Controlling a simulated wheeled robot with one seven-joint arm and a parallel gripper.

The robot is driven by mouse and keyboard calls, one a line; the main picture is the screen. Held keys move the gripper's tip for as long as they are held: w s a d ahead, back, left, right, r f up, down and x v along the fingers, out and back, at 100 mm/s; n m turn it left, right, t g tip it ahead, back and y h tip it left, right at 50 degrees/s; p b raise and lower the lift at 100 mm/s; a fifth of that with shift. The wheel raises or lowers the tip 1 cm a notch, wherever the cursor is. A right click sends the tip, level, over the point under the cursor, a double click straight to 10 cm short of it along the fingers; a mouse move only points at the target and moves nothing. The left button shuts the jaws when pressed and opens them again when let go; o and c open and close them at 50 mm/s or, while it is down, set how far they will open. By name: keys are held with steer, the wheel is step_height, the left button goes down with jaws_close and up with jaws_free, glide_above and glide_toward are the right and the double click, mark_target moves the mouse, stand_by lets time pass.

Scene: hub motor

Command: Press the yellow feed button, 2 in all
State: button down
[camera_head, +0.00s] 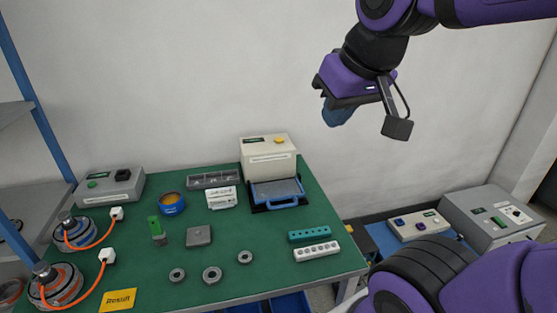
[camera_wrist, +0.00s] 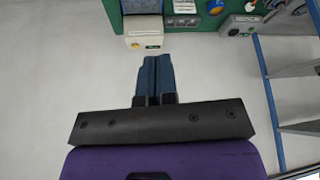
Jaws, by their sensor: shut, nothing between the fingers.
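The yellow feed button (camera_head: 279,141) sits on top of a cream box-shaped feeder (camera_head: 268,165) at the back of the green table. A small dark display is beside the button on the feeder top. My gripper (camera_head: 338,115) is shut and empty, raised in front of the wall, above and to the right of the feeder, well apart from it. In the wrist view my blue fingers (camera_wrist: 154,63) are together, with the feeder (camera_wrist: 145,26) beyond their tips.
A blue-handled tray (camera_head: 278,193) is at the feeder's front. The green table (camera_head: 235,270) also holds rings, blocks, a blue round container (camera_head: 171,203) and motors with orange cables. A grey control box (camera_head: 491,217) stands at right. The air around my gripper is clear.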

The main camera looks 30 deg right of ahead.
steer(key=w+d+r+m+t, duration=0.1)
steer(key=w+d+r+m, duration=0.1)
steer(key=w, duration=1.5)
steer(key=m+t+h, duration=0.2)
steer(key=m+t, duration=0.1)
steer(key=m, duration=0.6)
glide_above(280, 139)
step_height(280, 139, down, 25)
steer(key=shift+s+f, duration=0.1)
steer(key=shift+f, duration=0.05)
steer(key=shift+f, duration=4.4)
steer(key=shift+f, duration=0.1)
steer(key=shift+f, duration=0.3)
